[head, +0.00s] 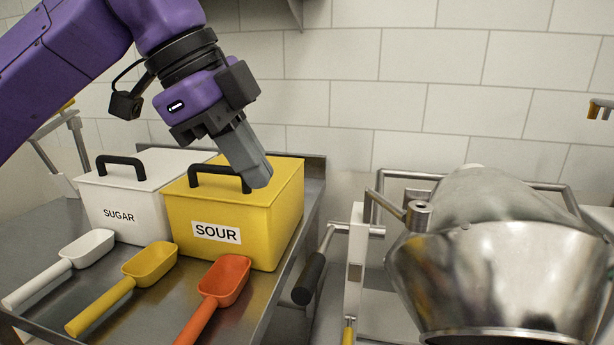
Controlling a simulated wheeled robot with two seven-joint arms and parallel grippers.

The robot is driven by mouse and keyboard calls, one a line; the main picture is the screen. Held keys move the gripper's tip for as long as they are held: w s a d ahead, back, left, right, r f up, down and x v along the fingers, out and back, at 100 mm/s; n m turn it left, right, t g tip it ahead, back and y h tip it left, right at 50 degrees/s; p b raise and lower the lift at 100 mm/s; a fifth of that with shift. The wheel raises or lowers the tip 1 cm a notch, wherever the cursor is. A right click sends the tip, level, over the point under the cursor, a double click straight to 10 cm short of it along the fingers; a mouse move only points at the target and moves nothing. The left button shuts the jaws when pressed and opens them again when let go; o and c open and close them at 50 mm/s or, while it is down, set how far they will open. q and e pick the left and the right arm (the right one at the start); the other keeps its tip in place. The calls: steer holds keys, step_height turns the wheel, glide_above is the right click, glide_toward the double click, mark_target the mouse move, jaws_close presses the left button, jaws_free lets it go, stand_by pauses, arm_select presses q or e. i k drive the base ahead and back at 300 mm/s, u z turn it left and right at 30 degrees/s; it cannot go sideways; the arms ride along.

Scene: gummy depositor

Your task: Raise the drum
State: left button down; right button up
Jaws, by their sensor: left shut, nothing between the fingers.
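The drum (497,270) is a shiny steel vessel at the right. Its wide body faces the front, and its lower end runs out of the picture. It sits in a steel frame with a pivot knob (417,214) at its left. A crank with a black handle (309,279) stands left of the drum, beside a white upright post (355,270). My left gripper (262,178) is shut and empty. In the picture it overlaps the lid of the yellow SOUR box, left of the drum and apart from it. My right gripper is not in view.
A white SUGAR box (130,207) and a yellow SOUR box (265,225) stand on the steel table (40,225). White (62,268), yellow (124,287) and orange (217,296) scoops lie in front. A tiled wall closes the back.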

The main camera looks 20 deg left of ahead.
mark_target(498, 262)
steer(key=k, duration=1)
